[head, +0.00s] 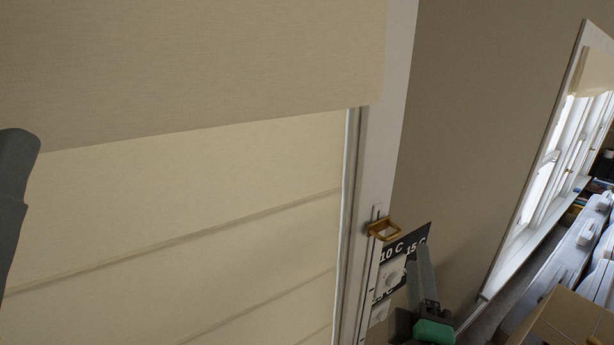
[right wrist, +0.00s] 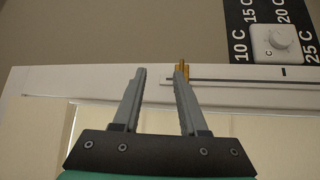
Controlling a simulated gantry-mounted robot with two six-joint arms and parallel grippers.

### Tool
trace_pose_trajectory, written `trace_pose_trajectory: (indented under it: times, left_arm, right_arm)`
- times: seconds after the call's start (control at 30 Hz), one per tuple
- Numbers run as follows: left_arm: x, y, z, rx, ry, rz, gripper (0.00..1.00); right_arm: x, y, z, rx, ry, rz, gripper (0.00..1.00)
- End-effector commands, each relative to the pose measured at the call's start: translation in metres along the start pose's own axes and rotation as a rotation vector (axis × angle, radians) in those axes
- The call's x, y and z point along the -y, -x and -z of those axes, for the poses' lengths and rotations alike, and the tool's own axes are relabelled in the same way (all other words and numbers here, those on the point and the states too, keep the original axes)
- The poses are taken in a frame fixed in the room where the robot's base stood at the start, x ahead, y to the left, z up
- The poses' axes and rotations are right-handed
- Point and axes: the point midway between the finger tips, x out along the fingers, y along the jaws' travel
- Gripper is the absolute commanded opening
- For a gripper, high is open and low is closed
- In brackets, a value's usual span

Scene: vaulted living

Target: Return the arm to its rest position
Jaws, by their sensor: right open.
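My right gripper (head: 421,262) is at the lower right of the head view, in front of the dial panel beside the window frame. In the right wrist view my right gripper (right wrist: 160,72) is open, with nothing visible between its two grey fingers. A brass slider handle (head: 383,229) sits on a thin track on the white frame. In the right wrist view the brass handle (right wrist: 184,68) shows at the tip of the right-hand finger; I cannot tell whether they touch. My left gripper is not in view.
A cream blind (head: 180,200) covers the window inside a white frame (head: 384,130). A black temperature scale (head: 418,238) with white dials is beside the frame; one dial (right wrist: 279,42) shows in the wrist view. A cardboard box (head: 570,322) and another window (head: 560,150) are at the right.

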Motion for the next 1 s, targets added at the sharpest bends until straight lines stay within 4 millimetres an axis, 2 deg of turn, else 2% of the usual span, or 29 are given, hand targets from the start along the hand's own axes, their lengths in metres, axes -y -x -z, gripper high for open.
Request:
trace_pose_trajectory:
  times: [0.03, 0.07, 0.1, 0.17, 0.2, 0.27, 0.3, 0.37, 0.4, 0.47, 0.57, 1.0]
  left_arm:
    - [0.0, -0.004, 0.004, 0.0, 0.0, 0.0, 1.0]
    - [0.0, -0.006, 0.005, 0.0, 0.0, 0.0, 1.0]
    - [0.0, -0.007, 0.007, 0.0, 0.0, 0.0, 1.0]
    - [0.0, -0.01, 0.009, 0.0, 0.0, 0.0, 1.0]
    - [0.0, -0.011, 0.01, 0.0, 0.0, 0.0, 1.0]
    - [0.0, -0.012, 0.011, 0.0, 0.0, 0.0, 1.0]
    - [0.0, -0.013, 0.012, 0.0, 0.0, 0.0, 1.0]
    - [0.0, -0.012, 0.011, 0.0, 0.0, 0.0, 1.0]
    - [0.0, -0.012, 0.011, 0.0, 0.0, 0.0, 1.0]
    - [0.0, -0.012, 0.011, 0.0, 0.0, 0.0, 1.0]
    - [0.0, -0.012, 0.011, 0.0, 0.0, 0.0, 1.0]
    - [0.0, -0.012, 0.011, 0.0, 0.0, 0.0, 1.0]
  right_arm:
    - [-0.035, -0.005, -0.009, 0.008, -0.043, -0.053, 0.42]
    - [-0.057, -0.006, -0.014, 0.002, -0.083, -0.088, 0.42]
    - [-0.09, -0.005, -0.018, -0.026, -0.172, -0.141, 0.42]
    - [-0.142, 0.004, -0.021, -0.108, -0.373, -0.226, 0.42]
    - [-0.176, 0.015, -0.021, -0.186, -0.527, -0.277, 0.42]
    - [-0.221, 0.037, -0.017, -0.334, -0.768, -0.33, 0.42]
    - [-0.246, 0.055, -0.013, -0.448, -0.929, -0.344, 0.42]
    - [-0.271, 0.083, -0.004, -0.623, -1.153, -0.321, 0.42]
    - [-0.276, 0.095, 0.003, -0.71, -1.273, -0.278, 0.42]
    - [-0.28, 0.105, 0.01, -0.793, -1.404, -0.215, 0.42]
    - [-0.28, 0.106, 0.013, -0.831, -1.519, -0.156, 0.42]
    - [-0.278, 0.105, 0.014, -0.831, -1.547, -0.143, 0.42]
